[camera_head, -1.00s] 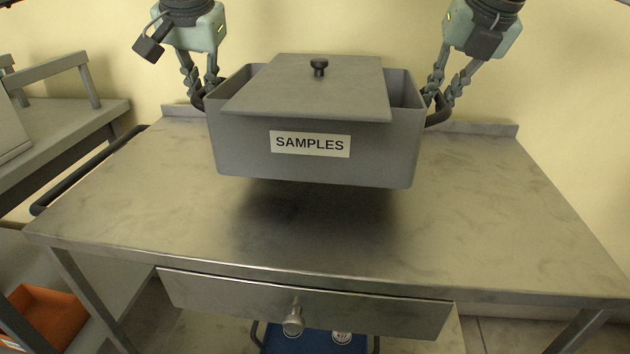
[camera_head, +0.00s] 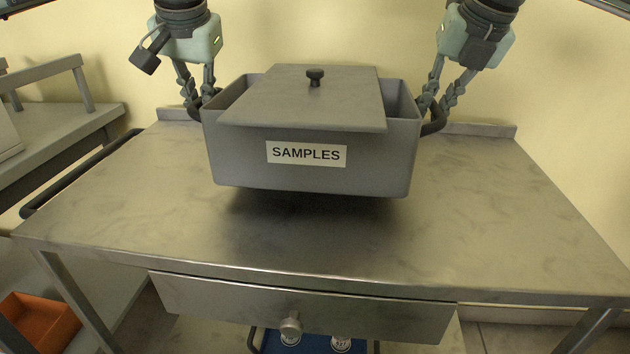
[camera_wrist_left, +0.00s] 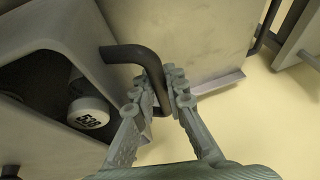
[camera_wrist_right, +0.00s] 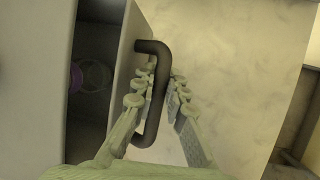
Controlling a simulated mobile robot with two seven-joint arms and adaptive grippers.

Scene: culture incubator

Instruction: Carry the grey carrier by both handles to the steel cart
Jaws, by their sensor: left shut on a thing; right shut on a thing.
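The grey carrier (camera_head: 307,171) with a SAMPLES label is over the middle of the steel cart (camera_head: 480,220). It looks level and low over the top; I cannot tell whether its underside touches. A flat lid (camera_head: 300,105) with a black knob covers its middle, leaving gaps at both ends. My left gripper (camera_head: 200,102) is shut on the left dark handle (camera_wrist_left: 130,53), seen closely in the left wrist view. My right gripper (camera_head: 436,103) is shut on the right dark handle (camera_wrist_right: 152,100). A white-capped vial (camera_wrist_left: 88,113) shows inside the carrier.
The cart top is bare around the carrier, with a low raised lip at the back. A drawer (camera_head: 220,300) sits under its front edge. A grey bench (camera_head: 60,130) stands at left, an orange bin (camera_head: 38,322) below. The yellow wall is behind.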

